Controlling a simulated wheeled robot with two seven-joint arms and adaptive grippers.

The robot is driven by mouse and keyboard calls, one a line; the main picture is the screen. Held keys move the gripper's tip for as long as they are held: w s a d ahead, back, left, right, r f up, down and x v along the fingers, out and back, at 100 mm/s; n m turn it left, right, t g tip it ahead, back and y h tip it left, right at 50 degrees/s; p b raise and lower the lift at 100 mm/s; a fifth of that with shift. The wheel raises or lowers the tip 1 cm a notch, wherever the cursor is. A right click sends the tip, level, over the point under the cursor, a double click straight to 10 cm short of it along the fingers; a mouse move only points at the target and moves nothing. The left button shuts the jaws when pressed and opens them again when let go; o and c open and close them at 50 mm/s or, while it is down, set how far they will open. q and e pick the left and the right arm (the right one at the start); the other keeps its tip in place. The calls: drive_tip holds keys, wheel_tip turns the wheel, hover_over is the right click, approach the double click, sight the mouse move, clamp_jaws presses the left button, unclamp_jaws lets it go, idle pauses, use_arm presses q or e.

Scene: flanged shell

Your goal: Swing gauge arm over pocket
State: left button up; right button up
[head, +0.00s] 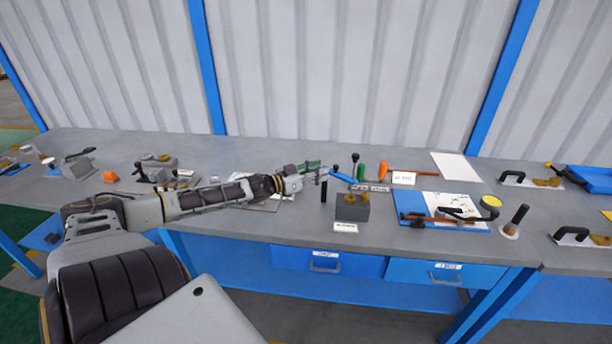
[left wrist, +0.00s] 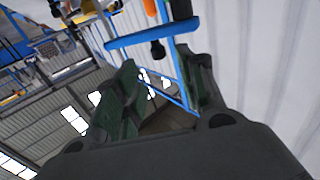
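The gauge fixture is a grey block (head: 352,208) with a brown top on the bench, right of centre in the head view. A blue gauge arm (head: 343,178) lies above it, with a dark knob (head: 355,158) standing near it. My left gripper (head: 318,169) is just left of the blue arm's end. In the left wrist view, the left gripper (left wrist: 166,72) has its green-padded fingers apart. A blue bar (left wrist: 140,38) crosses just beyond the fingertips, with a dark knob (left wrist: 158,50) below it. I cannot tell whether the fingers touch it. The pocket is not clearly visible.
A black upright pin (head: 324,191) stands left of the block. Orange (head: 383,170) and green handles are close behind. A blue board (head: 408,204) with a clamp lies to the right. A white label (head: 344,227) lies in front; bare bench is beside it.

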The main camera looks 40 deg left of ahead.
use_arm(q)
drive_tip(key=shift+v, duration=2.15)
drive_tip(key=shift+s, duration=0.1)
